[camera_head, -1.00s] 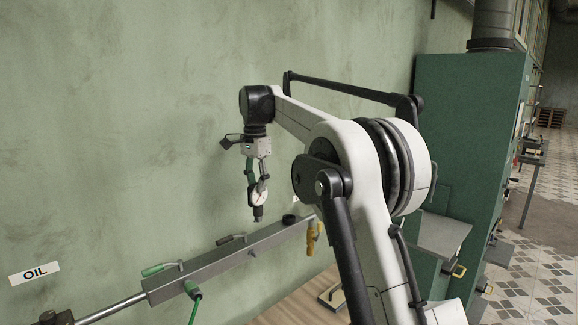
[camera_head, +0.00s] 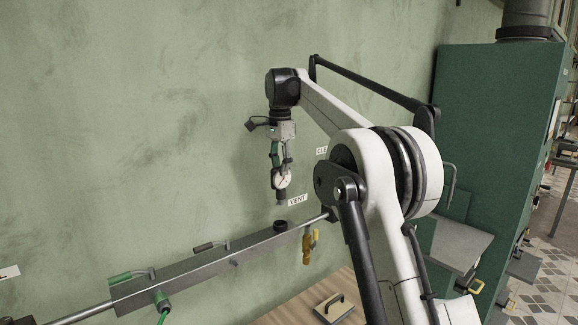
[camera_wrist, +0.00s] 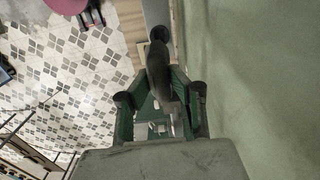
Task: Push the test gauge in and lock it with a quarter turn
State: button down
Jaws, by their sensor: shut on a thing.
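The test gauge (camera_head: 281,180) has a white round dial and a dark stem pointing down. My gripper (camera_head: 281,166) is shut on it and holds it roughly upright in the air. Below the stem, a black round socket (camera_head: 281,226) stands on top of the grey manifold bar (camera_head: 205,267). The stem's tip and the socket are apart, with a gap of wall visible between them. In the wrist view, the dark gauge body (camera_wrist: 160,72) is between the green fingers, and a black round part, probably the socket, shows just beyond it.
A VENT label (camera_head: 298,200) is on the wall behind. A wooden bench with a handled block (camera_head: 335,308) lies below right.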

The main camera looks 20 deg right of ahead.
aim_at(280, 188)
jog(key=shift+s+a+f+b, duration=0.1)
jog(key=shift+a+f+b, duration=0.15)
jog(key=shift+f+b, duration=0.1)
notch_tip(280, 188, down, 4)
jog(key=b, duration=0.2)
jog(key=shift+r+b, duration=0.25)
jog(key=shift+b, duration=0.15)
jog(key=shift+f+b, duration=0.5)
jog(key=shift+f, duration=0.55)
jog(key=shift+f+b, duration=0.4)
jog(key=shift+f, duration=0.55)
jog(key=c, duration=1.5)
grip_release()
jog(key=shift+r, duration=3.75)
